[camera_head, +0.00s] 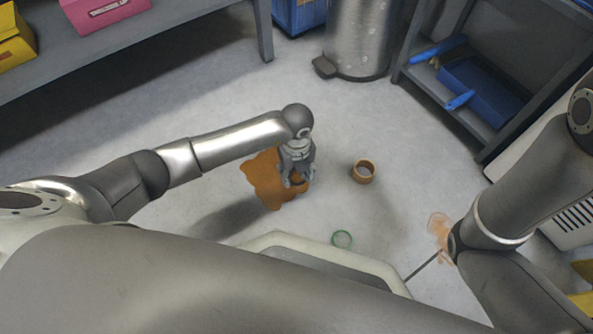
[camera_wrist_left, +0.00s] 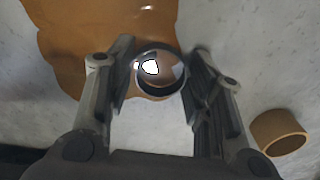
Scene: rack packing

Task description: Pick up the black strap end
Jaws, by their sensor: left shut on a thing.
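My left gripper (camera_head: 297,182) points down over a brown patch on the floor. In the left wrist view its fingers (camera_wrist_left: 155,85) are closed on the sides of a small round, shiny piece (camera_wrist_left: 157,75) with a dark rim and a bright reflection. I see no clear black strap; I cannot tell whether this round piece is the strap end. The fingers hide much of it in the head view. My right arm shows at the right, but its gripper is not seen.
The brown patch (camera_head: 264,180) lies flat on the grey floor. A metal bin (camera_head: 357,40), a left shelf (camera_head: 150,30) and a right rack (camera_head: 440,92) stand around. Floor between is clear.

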